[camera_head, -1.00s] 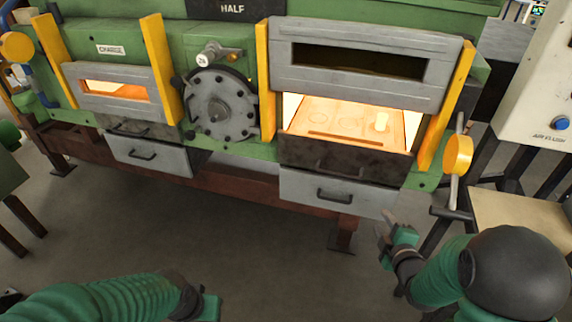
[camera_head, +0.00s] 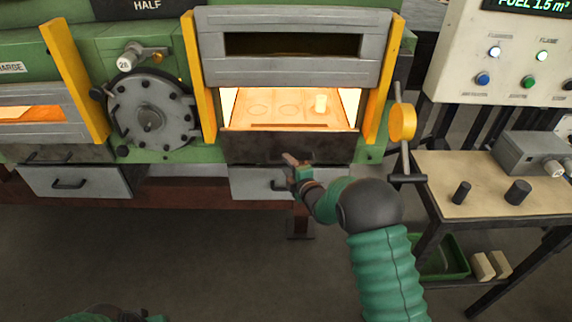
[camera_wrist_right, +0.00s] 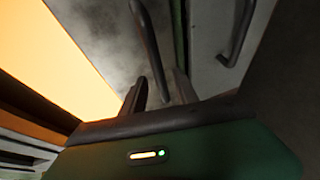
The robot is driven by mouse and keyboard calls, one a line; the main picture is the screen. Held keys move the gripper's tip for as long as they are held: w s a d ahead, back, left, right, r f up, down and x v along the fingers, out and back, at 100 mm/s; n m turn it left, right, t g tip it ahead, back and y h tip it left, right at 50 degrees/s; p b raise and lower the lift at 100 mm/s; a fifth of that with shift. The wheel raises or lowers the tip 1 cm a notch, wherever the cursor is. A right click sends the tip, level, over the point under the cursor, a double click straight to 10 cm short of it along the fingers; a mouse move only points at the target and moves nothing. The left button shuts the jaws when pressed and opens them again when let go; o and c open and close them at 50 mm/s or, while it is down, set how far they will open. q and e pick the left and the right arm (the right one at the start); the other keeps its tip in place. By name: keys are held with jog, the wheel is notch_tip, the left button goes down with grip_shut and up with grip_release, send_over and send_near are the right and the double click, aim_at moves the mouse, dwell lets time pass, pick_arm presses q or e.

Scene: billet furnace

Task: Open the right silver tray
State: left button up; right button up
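The right silver tray (camera_head: 250,184) is the pale grey drawer front under the right furnace opening, and it looks closed. My right gripper partly hides it in the head view. In the right wrist view, its dark handle (camera_wrist_right: 238,38) shows at upper right, outside the fingers. My right gripper (camera_head: 292,160) is in front of the dark panel (camera_head: 250,147) above the tray. In the wrist view, the gripper (camera_wrist_right: 158,90) is open, with the dark panel's bar handle (camera_wrist_right: 147,45) reaching between its fingers; contact is unclear. My left gripper (camera_head: 150,318) barely shows at the bottom edge.
The glowing right furnace opening (camera_head: 270,105) holds a bright billet (camera_head: 320,104). A yellow-knobbed lever (camera_head: 402,122) stands right of it. A side table (camera_head: 475,200) and control panel (camera_head: 460,65) are at right. Another grey drawer (camera_head: 90,182) is at left. The floor in front is clear.

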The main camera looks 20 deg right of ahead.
jog(key=shift+w+d+f, duration=0.35)
jog(key=shift+w+d, duration=0.35)
jog(key=shift+w, duration=0.1)
jog(key=shift+w+d+f, duration=0.1)
jog(key=shift+d, duration=0.35)
jog(key=shift+a, duration=0.4)
jog(key=shift+c, duration=1.4)
jog(key=shift+a+r, duration=0.2)
jog(key=shift+a, duration=0.15)
jog(key=c, duration=0.5)
jog(key=shift+d+f, duration=0.1)
jog(key=shift+d, duration=0.25)
grip_shut()
pick_arm(q)
jog(key=shift+d, duration=0.65)
jog(key=shift+a, duration=0.15)
